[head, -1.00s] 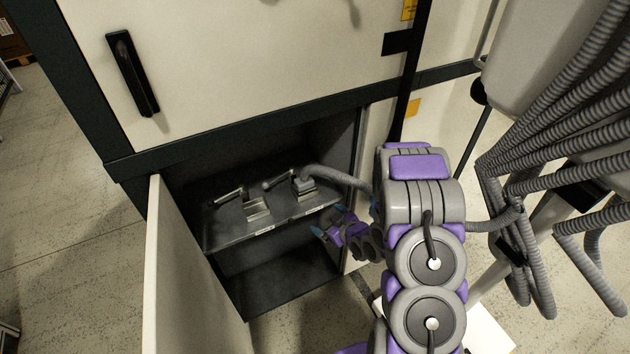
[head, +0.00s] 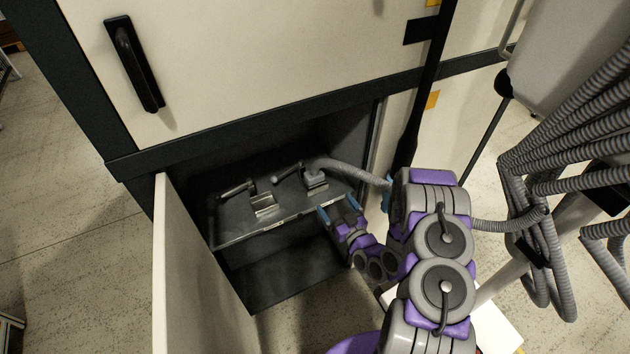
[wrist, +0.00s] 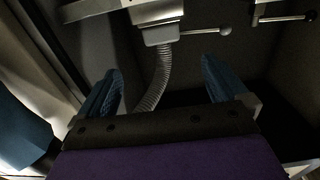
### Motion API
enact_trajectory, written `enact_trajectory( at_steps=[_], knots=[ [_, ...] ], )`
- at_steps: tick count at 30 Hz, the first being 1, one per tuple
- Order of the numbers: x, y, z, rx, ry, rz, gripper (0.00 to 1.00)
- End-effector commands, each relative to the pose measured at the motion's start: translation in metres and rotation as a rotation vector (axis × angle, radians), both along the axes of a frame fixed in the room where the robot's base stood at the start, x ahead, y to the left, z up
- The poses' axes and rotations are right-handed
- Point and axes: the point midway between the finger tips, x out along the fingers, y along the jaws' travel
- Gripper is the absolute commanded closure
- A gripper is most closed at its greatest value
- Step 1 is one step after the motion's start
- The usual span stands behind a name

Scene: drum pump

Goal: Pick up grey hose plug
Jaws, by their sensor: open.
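The grey hose plug (head: 316,179) sits in a metal clamp fitting at the right on the shelf in the open cabinet, with a corrugated grey hose (head: 352,174) running from it to the right. In the wrist view the plug (wrist: 161,35) is at top centre, ahead of the fingers, and its hose (wrist: 157,85) hangs down between them. My gripper (head: 338,206) is open, at the shelf's front edge just below and right of the plug. Its blue fingers (wrist: 163,88) stand wide apart and do not touch the plug.
A second, empty clamp (head: 264,204) with a lever handle (head: 236,189) is left of the plug. The shelf front (head: 285,228) lies close to my fingers. The cabinet door (head: 185,275) stands open at the left. A dark post (head: 425,95) rises at the right, near my arm.

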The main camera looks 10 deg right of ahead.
Motion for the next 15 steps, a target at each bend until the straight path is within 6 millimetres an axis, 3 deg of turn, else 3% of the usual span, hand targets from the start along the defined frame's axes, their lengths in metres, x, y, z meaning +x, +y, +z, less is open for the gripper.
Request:
enact_trajectory(
  at_steps=[9, 15],
  knots=[
    [0.048, 0.016, -0.001, 0.001, -0.003, 0.003, 0.00],
    [0.069, 0.021, -0.001, 0.001, 0.001, 0.001, 0.00]
  ],
)
